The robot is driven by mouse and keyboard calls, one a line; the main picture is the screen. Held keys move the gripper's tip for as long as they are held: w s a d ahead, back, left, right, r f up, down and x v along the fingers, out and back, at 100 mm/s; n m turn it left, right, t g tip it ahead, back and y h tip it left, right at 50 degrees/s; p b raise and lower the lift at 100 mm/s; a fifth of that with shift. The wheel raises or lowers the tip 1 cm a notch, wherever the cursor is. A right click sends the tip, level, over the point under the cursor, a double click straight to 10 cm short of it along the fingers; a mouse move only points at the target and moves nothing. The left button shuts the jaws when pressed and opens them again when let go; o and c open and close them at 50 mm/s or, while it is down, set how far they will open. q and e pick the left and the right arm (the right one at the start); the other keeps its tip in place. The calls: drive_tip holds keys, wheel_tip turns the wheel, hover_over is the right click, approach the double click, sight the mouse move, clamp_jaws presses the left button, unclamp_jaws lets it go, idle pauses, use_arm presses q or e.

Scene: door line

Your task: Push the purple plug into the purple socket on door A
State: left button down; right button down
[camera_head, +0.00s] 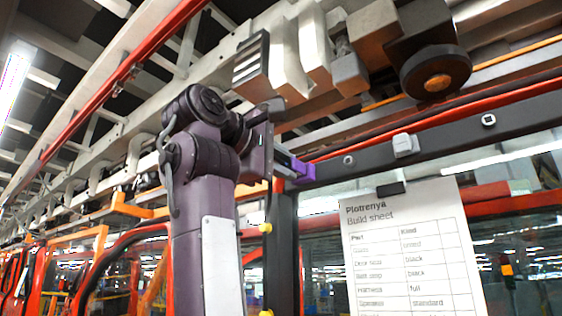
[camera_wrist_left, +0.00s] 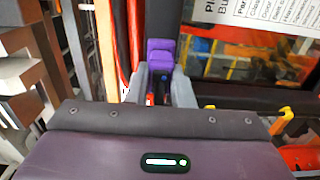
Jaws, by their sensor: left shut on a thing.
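My left gripper (camera_head: 281,158) is raised to the dark door frame bar at the upper middle of the head view. It is shut on the purple plug (camera_head: 297,168), whose end sticks out to the right against the frame. In the left wrist view the grey fingers of my left gripper (camera_wrist_left: 160,82) close on the purple plug (camera_wrist_left: 160,62) from both sides. Purple shows in two blocks there, one above the other. I cannot tell whether the farther block is the socket or part of the plug. My right gripper is not in view.
A build sheet (camera_head: 405,250) hangs under a dark clip on the door frame (camera_head: 440,140), right of my left gripper. An orange-red cable runs above the frame. An overhead conveyor with a dark round roller (camera_head: 436,75) is close above. Yellow knobs (camera_head: 266,228) sit on the dark post below.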

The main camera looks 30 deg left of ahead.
use_arm(q)
drive_tip(key=shift+w, duration=0.45)
drive_tip(key=shift+r, duration=0.1)
drive_tip(key=c, duration=1.7)
unclamp_jaws()
drive_tip(key=o, duration=0.5)
drive_tip(key=shift+w, duration=0.3)
drive_tip(key=s+b, duration=0.2)
drive_tip(key=s, duration=0.3)
drive_tip(key=s+b, duration=0.2)
drive_tip(key=s, duration=0.3)
drive_tip(key=s+a+b, duration=0.1)
drive_tip(key=s+b, duration=0.1)
drive_tip(key=s, duration=0.3)
drive_tip(key=shift+b, duration=0.3)
